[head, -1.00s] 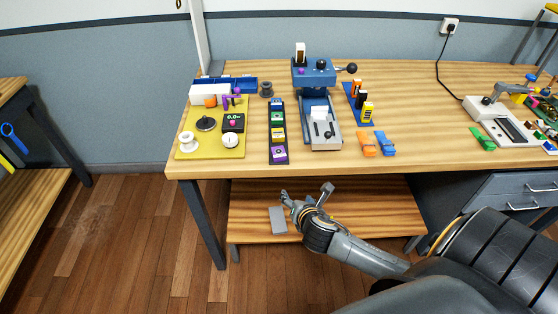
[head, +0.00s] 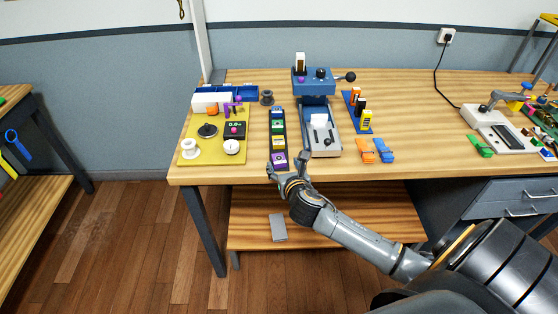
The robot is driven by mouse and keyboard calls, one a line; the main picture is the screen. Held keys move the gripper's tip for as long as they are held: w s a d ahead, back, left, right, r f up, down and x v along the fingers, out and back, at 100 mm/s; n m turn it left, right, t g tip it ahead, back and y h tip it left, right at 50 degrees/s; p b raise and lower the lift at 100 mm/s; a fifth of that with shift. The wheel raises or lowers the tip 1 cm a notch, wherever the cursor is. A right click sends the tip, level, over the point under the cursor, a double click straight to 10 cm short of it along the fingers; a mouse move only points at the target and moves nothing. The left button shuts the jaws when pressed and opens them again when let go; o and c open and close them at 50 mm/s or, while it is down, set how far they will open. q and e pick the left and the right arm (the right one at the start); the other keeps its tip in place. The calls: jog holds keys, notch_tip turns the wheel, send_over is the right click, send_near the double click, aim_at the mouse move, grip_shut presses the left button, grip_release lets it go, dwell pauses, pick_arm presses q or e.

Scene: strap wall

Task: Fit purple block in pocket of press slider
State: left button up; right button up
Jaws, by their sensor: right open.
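The purple block (head: 279,159) sits in the front place of a dark rack (head: 278,134) that holds several coloured blocks in a row. The blue press (head: 315,82) stands to the right of the rack. Its grey slider (head: 322,140) reaches toward the front, with a white piece (head: 318,120) and a dark handle on it; I cannot make out the pocket clearly. My right gripper (head: 289,165) is open and empty at the table's front edge, close to the purple block, its fingers spread to either side. My left gripper is not in view.
A yellow board (head: 214,152) with a gauge and spools lies left of the rack. Orange and blue clips (head: 376,151) lie right of the press, near a blue holder (head: 356,112) of upright blocks. A grey slab (head: 278,228) lies on the lower shelf.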

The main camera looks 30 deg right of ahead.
aim_at(280, 161)
jog(key=x, duration=0.5)
jog(key=shift+a+f, duration=0.15)
jog(key=shift+f, duration=0.2)
jog(key=shift+s, duration=0.1)
jog(key=shift+r, duration=0.1)
grip_shut()
